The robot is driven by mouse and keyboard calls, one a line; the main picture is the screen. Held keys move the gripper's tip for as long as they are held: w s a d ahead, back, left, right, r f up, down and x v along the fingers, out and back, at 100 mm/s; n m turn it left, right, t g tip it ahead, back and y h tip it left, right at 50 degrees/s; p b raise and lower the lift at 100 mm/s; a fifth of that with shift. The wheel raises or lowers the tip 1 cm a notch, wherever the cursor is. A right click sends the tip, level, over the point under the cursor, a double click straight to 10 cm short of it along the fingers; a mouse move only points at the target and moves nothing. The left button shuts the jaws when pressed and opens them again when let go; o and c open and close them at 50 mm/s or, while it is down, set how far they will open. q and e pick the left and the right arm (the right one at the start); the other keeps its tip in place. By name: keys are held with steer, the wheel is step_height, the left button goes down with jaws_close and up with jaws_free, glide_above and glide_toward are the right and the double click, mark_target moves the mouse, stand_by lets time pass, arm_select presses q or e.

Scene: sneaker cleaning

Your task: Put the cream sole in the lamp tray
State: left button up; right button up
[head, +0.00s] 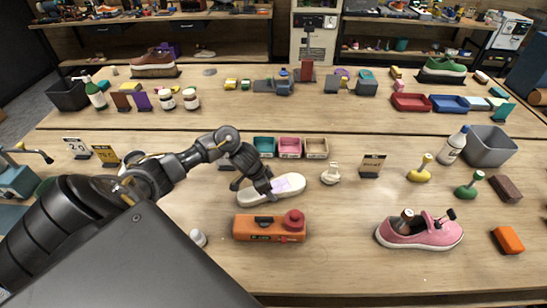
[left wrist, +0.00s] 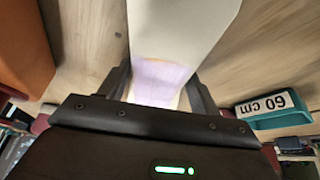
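The cream sole (head: 262,194) lies flat at the middle of the near bench, with a pale lilac patch near one end. My left gripper (head: 263,188) reaches down over it. In the left wrist view the sole (left wrist: 185,25) fills the space between the two fingers of my left gripper (left wrist: 160,85), which press close on both its edges. Whether the sole is lifted off the bench is hard to tell. An orange tray-like unit (head: 245,230) with a red knob sits just in front of the sole; I cannot tell if it is the lamp tray. My right gripper is not in view.
Small teal (head: 264,146), pink (head: 289,146) and tan (head: 317,146) bins stand behind the sole. A white object (head: 331,175) is close on its right. A pink sneaker (head: 420,232) stands at front right. The bench between it and the orange unit is clear.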

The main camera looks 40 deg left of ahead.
arm_select(q)
steer(key=c, duration=0.7)
step_height(320, 180, up, 10)
steer(key=shift+c, duration=0.2)
steer(key=w+d+r+m+b, duration=0.1)
steer(key=d+r, duration=0.2)
steer(key=d, duration=0.8)
steer(key=w+d+r+m+b, duration=0.1)
steer(key=w+d+r+b, duration=0.15)
steer(key=d, duration=0.95)
steer(key=s+d+r+m+g+h+b, duration=0.1)
steer(key=s+d+r+m+b, duration=0.1)
steer(key=s+d, duration=0.6)
steer(key=shift+d+r, duration=0.2)
steer(key=shift+d, duration=0.7)
steer(key=shift+s+a+f+b, duration=0.15)
steer(key=shift+s+b, duration=0.15)
steer(key=shift+s, duration=0.4)
